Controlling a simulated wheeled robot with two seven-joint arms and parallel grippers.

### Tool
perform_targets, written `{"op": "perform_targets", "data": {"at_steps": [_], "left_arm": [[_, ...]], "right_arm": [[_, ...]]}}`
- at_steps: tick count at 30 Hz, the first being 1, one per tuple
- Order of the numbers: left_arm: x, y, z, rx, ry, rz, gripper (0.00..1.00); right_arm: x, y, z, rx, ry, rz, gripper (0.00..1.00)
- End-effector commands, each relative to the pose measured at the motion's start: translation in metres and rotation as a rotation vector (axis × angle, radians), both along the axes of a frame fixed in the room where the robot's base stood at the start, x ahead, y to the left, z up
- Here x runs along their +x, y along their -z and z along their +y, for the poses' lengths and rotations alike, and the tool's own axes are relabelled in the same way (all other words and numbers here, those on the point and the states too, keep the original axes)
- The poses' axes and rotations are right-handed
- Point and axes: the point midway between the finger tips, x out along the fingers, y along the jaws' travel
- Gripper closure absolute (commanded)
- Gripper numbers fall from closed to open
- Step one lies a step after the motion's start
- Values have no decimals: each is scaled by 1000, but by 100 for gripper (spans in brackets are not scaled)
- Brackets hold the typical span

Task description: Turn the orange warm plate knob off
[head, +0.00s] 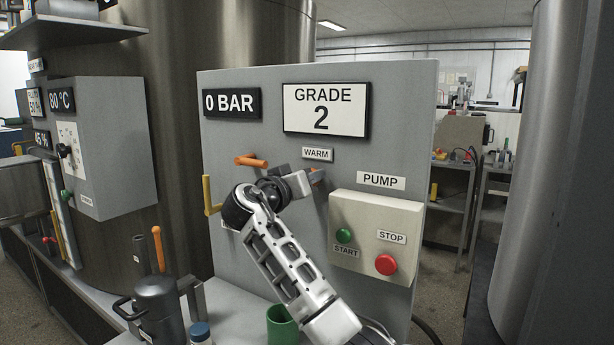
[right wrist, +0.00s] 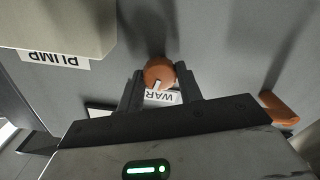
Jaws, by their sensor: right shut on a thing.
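The orange warm plate knob (head: 317,174) is on the grey panel just below the WARM label (head: 317,154), mostly hidden by my gripper in the head view. In the right wrist view the round orange knob (right wrist: 158,70) sits between the two dark fingers, with a small white mark on it. My right gripper (head: 310,178) is shut on this knob; it also shows in the right wrist view (right wrist: 160,88). My left gripper is in neither view.
An orange handle (head: 250,161) and a yellow lever (head: 208,196) are on the panel to the left. The pump box (head: 374,215) with green START and red STOP buttons juts out at the right. A green cup (head: 281,326) stands below my right arm.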

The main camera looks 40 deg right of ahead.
Motion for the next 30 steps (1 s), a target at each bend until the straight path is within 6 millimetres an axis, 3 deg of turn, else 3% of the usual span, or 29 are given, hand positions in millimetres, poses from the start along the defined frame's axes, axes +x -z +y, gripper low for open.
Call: {"op": "perform_targets", "data": {"at_steps": [12, 28, 29, 30], "left_arm": [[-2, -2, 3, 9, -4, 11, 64], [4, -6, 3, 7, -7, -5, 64], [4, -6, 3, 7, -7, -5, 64], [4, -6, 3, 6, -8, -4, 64]], "right_arm": [[0, 1, 1, -48, 0, 177, 87], [0, 2, 1, -55, 0, 199, 87], [0, 2, 1, -55, 0, 199, 59], [0, 2, 1, -55, 0, 199, 48]]}}
